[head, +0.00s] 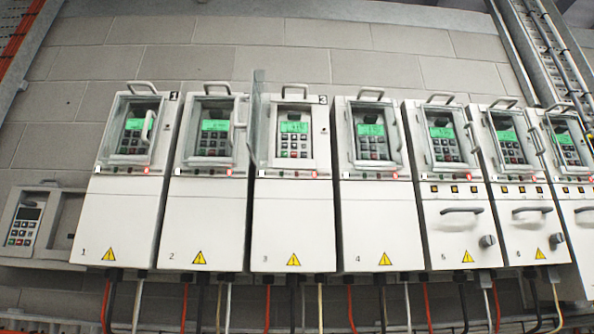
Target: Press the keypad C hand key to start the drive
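Several white drives hang in a row, each with a keypad with a green screen. Drive 3 (291,230) has its clear door (258,118) swung open to the left, and its keypad (294,140) is uncovered. The keypads of drive 1 (131,138), drive 2 (213,138) and drive 4 (371,138) sit behind clear covers. A separate keypad (23,227) with a dark screen is in a holder at the far left. No letter C is readable, and the hand key cannot be picked out. Neither gripper is in view.
Drive 5 (460,228) and the drives to its right have handles and dark knobs on their lower fronts. Red lamps glow below the keypads. Cables (268,305) hang beneath. Metal trunking (535,50) runs at the upper right.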

